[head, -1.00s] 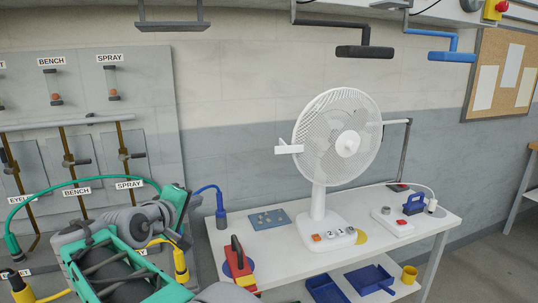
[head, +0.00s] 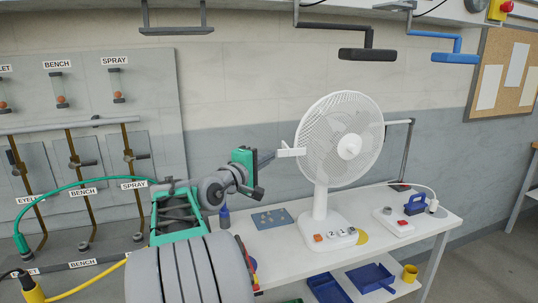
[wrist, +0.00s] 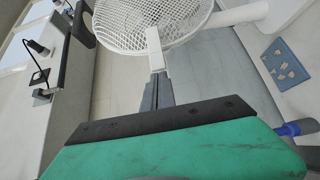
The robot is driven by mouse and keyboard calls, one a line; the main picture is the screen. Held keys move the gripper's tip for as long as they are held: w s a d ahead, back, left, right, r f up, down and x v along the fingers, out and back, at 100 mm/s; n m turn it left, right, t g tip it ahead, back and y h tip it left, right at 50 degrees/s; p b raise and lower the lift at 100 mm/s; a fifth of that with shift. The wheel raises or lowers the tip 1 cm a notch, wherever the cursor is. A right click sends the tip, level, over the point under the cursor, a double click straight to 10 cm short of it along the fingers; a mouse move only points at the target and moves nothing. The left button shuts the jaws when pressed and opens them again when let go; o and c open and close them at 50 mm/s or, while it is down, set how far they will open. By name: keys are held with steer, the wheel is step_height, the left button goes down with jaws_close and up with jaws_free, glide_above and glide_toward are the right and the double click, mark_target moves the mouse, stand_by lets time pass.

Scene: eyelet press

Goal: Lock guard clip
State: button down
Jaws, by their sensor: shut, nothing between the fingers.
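A white desk fan stands upright on the table, with a round wire guard (head: 325,130). The guard clip (head: 292,152) is a white tab sticking out from the guard's left edge. My gripper (head: 272,155) is shut and empty, with its tips at the clip's outer end. In the wrist view my gripper's dark fingers (wrist: 158,78) are together, and their tips meet or nearly meet the lower end of the white clip (wrist: 154,48). I cannot tell whether they touch. The far side of the clip is hidden.
The white table (head: 280,243) carries a blue-grey plate (head: 272,218) with small pieces, left of the fan base (head: 325,230). A control box with a red button (head: 403,224) and a blue block (head: 415,204) stand right. Black and blue brackets (head: 455,57) hang above.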

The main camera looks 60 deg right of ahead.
steer(key=shift+s+d, duration=0.15)
steer(key=shift+d, duration=0.05)
steer(key=shift+s, duration=0.1)
steer(key=shift+s+d, duration=0.25)
steer(key=shift+s, duration=0.55)
steer(key=shift+w+f, duration=0.1)
